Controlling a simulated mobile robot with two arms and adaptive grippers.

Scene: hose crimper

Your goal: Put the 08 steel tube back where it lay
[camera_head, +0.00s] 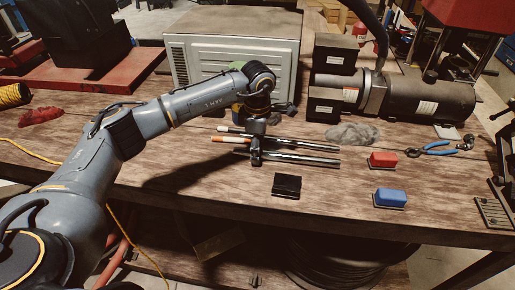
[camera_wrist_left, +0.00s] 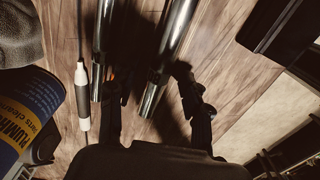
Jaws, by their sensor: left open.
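Two bare steel tubes lie side by side on the wooden bench, a rear tube (camera_head: 312,146) and a front tube (camera_head: 312,160). I cannot read an 08 mark on either. My left gripper (camera_head: 256,156) is low over their left part, pointing down. In the left wrist view the gripper (camera_wrist_left: 153,88) is open, with its fingers apart. One tube (camera_wrist_left: 172,45) runs into the gap between the fingers. The other tube (camera_wrist_left: 103,45) ends beside the left finger. Whether a finger touches a tube cannot be told. My right gripper is not in view.
A thin tool with a white and black handle (camera_wrist_left: 82,95) lies beside the tubes, near a blue and yellow can (camera_wrist_left: 28,108). A black block (camera_head: 286,186), a red block (camera_head: 383,159) and a blue block (camera_head: 390,198) lie in front and right. A grey cabinet (camera_head: 232,50) stands behind.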

